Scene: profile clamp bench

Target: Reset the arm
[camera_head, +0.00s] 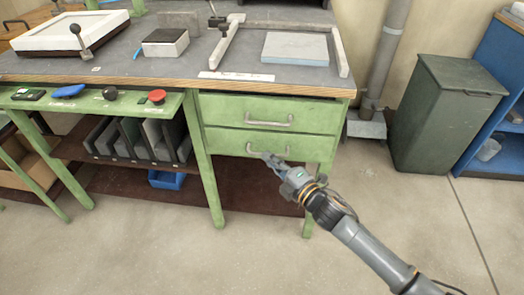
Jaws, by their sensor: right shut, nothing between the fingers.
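My right arm comes in from the lower right. Its right gripper (270,158) is shut and empty, in front of the lower green drawer (230,143) of the bench, close to the right end of that drawer's handle (258,151). I cannot tell whether the fingertips touch the drawer front. Both drawers look closed; the upper drawer (225,110) is above the gripper. My left gripper is not in view.
A green bin (445,115) and a blue shelf (500,85) stand at the right. Floor (420,210) around the arm is clear.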

